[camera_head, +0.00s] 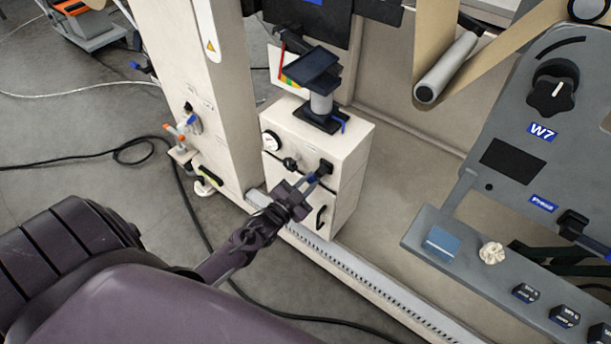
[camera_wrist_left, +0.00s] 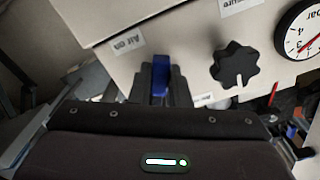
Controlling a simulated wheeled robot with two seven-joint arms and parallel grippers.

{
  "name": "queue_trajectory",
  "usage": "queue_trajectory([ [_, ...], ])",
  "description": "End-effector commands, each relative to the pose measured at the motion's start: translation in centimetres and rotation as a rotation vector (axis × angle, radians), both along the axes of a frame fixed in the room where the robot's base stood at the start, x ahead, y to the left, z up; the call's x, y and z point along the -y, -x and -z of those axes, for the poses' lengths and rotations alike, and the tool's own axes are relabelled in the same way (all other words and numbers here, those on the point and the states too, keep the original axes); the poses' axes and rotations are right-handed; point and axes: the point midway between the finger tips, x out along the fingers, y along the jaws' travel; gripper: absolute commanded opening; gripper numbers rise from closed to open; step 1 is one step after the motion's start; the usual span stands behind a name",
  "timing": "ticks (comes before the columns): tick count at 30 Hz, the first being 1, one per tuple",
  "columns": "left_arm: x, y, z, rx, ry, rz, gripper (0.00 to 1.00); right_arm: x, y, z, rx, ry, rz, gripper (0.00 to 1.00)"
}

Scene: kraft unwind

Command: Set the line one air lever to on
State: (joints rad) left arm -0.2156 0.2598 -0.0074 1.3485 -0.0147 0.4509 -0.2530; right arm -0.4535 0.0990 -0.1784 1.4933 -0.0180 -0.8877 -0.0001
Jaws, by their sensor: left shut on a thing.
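The blue air lever (camera_wrist_left: 161,74) is on the front of a cream cabinet (camera_head: 340,209). In the left wrist view it stands between the two fingers of my left gripper (camera_wrist_left: 160,92). The "Air on" label (camera_wrist_left: 127,43) is to the upper left of the lever, and a partly hidden label (camera_wrist_left: 203,100) is to its lower right. In the head view my left gripper (camera_head: 312,180) reaches the cabinet front from the lower left and is shut on the lever. The fingers hide most of the lever there. My right gripper is not in view.
A black knob (camera_wrist_left: 235,66) and a pressure gauge (camera_wrist_left: 299,30) sit beside the lever. A cream column (camera_head: 222,100) stands left of the cabinet. A grey panel (camera_head: 492,205) with a large dial is at the right. Black cable (camera_head: 130,150) lies on the floor.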

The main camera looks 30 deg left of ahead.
Motion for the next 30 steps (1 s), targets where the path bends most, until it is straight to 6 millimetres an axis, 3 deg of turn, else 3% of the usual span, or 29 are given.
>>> queue_trajectory([
  [15, 2.0, 0.2, 0.6, -0.034, 0.4, 0.0, 0.0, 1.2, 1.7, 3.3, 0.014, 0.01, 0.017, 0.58],
  [30, 2.6, 0.3, 0.8, -0.045, 0.515, 0.0, 0.0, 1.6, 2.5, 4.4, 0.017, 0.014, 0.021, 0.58],
])
